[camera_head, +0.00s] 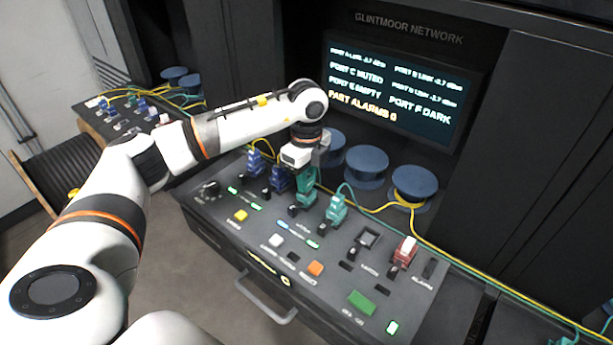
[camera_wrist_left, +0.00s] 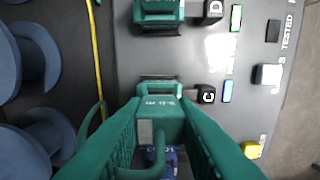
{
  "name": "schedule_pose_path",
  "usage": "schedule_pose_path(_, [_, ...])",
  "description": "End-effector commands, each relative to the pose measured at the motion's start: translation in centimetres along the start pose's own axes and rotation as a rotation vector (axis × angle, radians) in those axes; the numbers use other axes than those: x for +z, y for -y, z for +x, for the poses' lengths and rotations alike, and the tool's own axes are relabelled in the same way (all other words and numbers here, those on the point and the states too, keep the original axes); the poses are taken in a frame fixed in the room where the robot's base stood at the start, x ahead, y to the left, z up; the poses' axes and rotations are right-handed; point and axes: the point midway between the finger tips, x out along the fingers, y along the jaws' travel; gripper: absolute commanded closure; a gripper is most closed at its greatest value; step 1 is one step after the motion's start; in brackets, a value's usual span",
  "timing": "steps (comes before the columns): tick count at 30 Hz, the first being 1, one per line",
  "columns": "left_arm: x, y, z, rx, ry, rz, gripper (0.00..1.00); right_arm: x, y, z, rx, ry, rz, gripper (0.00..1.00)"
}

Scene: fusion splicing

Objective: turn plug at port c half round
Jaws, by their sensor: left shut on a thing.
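The green plug at port C (camera_head: 306,188) stands in the sloped panel (camera_head: 262,246). It also shows in the left wrist view (camera_wrist_left: 160,108), beside the black block marked C (camera_wrist_left: 207,96). My left gripper (camera_head: 307,168) reaches down on this plug from above. In the left wrist view its two fingers (camera_wrist_left: 160,122) lie on both sides of the plug and are shut on it. Lettering on the plug's top appears upside down there. The light beside C (camera_wrist_left: 227,91) is blue. The plug's lower end is hidden. My right gripper is not in view.
Another green plug (camera_head: 335,210) stands close by at port D, and blue plugs (camera_head: 255,160) stand on the other side. A red and white plug (camera_head: 404,250) is farther right. Yellow and green fibres run behind, near blue spools (camera_head: 366,165). The screen (camera_head: 395,92) reads "PORT C MUTED".

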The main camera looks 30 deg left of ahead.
Motion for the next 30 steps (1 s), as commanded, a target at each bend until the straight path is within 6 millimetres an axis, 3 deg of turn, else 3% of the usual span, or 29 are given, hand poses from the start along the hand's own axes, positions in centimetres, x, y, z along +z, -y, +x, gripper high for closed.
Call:
schedule_pose_path(28, [0.0,0.0,1.0,-0.001,0.000,0.000,0.92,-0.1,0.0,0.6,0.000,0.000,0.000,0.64])
schedule_pose_path(29, [0.0,0.0,1.0,0.000,0.000,0.000,0.74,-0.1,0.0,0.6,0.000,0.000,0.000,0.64])
schedule_pose_path(30, [0.0,0.0,1.0,0.000,0.000,0.000,0.67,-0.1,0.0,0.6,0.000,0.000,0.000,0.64])
